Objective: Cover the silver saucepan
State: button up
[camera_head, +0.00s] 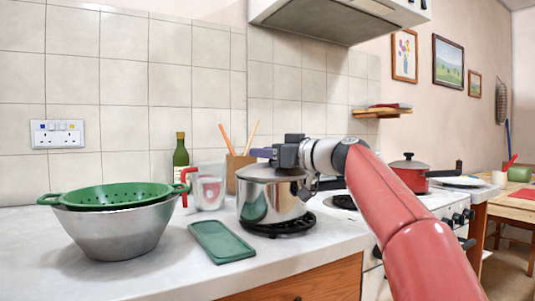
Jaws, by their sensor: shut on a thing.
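The silver saucepan (270,204) stands upright on a black burner grate (278,226), right of centre in the head view. A grey metal lid (262,173) lies level across its top, at or very close to the rim; I cannot tell whether it is fully seated. My gripper (276,155) is directly above the lid and shut on it at its top. The lid's knob and the contact between the jaws and the lid are hidden by the gripper. My red arm reaches in from the lower right.
A green colander (115,194) sits in a steel bowl (116,230) at the left. A jug (208,187), bottle (181,163) and utensil holder (237,172) stand behind. A red lidded pot (409,177) is at the right.

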jog(key=shift+w+a+f, duration=0.2)
jog(key=shift+f, duration=0.45)
jog(key=o, duration=1.7)
jog(key=shift+w+a+r+g+p, duration=0.15)
jog(key=shift+r+g+p, duration=0.15)
jog(key=shift+r+p, duration=2.4)
jog(key=shift+r, duration=1.1)
jog(key=shift+s, duration=0.2)
